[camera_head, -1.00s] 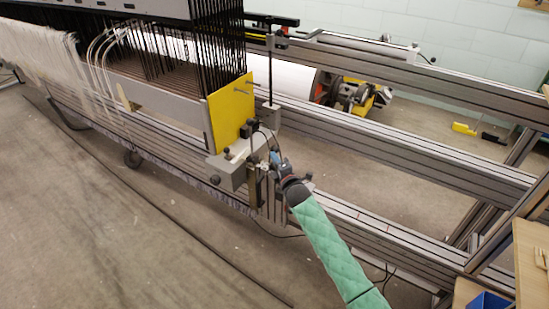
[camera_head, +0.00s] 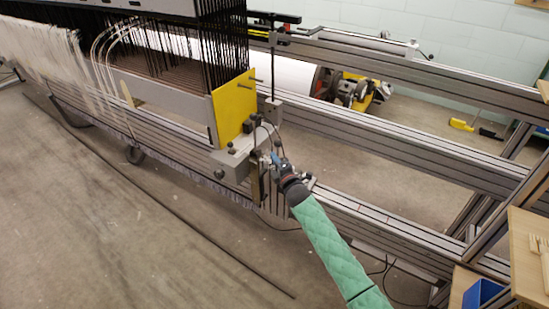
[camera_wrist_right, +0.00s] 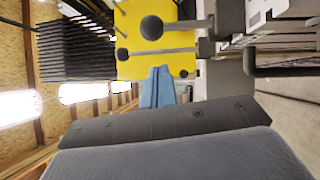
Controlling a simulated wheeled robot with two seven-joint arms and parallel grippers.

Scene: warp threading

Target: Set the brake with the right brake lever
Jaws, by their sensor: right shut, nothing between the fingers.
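My right gripper (camera_head: 276,160) is shut and empty beside the grey block (camera_head: 232,165) at the near end of the loom frame. In the right wrist view its blue fingers (camera_wrist_right: 157,86) point at the yellow end plate (camera_wrist_right: 148,67). Two rods with dark ball knobs cross in front of that plate: a larger knob (camera_wrist_right: 152,28) and a smaller knob (camera_wrist_right: 122,54). The smaller one's rod lies just beyond my fingertips; I cannot tell whether they touch. I cannot tell which rod is the right brake lever. My left gripper is not in view.
Metal rails (camera_head: 400,150) run to the right behind my right arm. The yellow end plate (camera_head: 236,108) and black heddles (camera_head: 222,50) stand left of the gripper. A blue bin (camera_head: 482,294) sits at the lower right.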

